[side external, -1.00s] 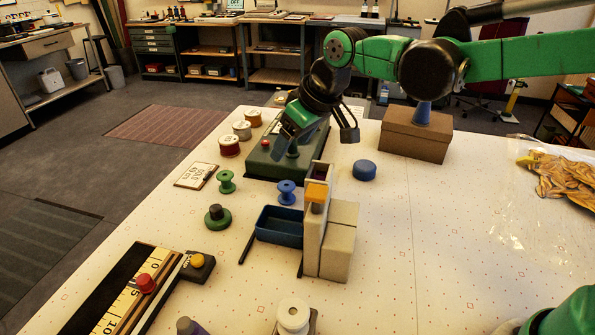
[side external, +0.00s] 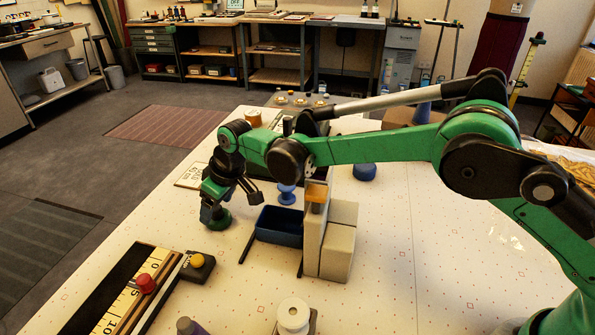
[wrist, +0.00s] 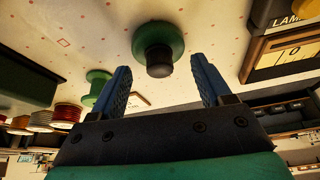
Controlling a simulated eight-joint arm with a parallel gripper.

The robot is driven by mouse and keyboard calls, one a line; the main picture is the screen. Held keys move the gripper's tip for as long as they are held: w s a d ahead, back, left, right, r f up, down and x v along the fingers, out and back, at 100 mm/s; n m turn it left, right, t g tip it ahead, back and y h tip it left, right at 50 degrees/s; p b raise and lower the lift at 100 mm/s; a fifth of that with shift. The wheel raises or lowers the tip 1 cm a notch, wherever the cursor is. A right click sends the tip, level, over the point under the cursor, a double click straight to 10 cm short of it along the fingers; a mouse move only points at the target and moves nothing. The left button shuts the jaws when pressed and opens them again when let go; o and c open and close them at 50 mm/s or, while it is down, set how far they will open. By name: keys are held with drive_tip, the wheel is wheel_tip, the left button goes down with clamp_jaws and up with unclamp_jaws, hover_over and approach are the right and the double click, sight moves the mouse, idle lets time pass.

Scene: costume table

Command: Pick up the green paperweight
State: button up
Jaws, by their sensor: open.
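The green paperweight (side external: 221,221), a round green base with a black knob, stands on the white dotted table; my gripper partly covers it in the side view. The wrist view shows its green base (wrist: 159,37) and black knob (wrist: 160,70) between and just beyond the fingertips. My gripper (side external: 226,207) hangs over it, open and empty, pointing down. Its two blue ribbed fingers also show in the wrist view (wrist: 160,78), spread apart. Whether a finger touches the paperweight cannot be told.
A blue bin (side external: 280,226) and a beige block stand (side external: 323,240) are close on the right. A blue spool (side external: 287,196) is behind the bin. A green spool (wrist: 97,84) shows left of the fingers. A ruler board with a red knob (side external: 147,284) lies in front.

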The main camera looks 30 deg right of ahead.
drive_tip(key=shift+w+a+f, duration=0.1)
drive_tip(key=shift+w+f, duration=0.05)
drive_tip(key=shift+f, duration=0.3)
clamp_jaws()
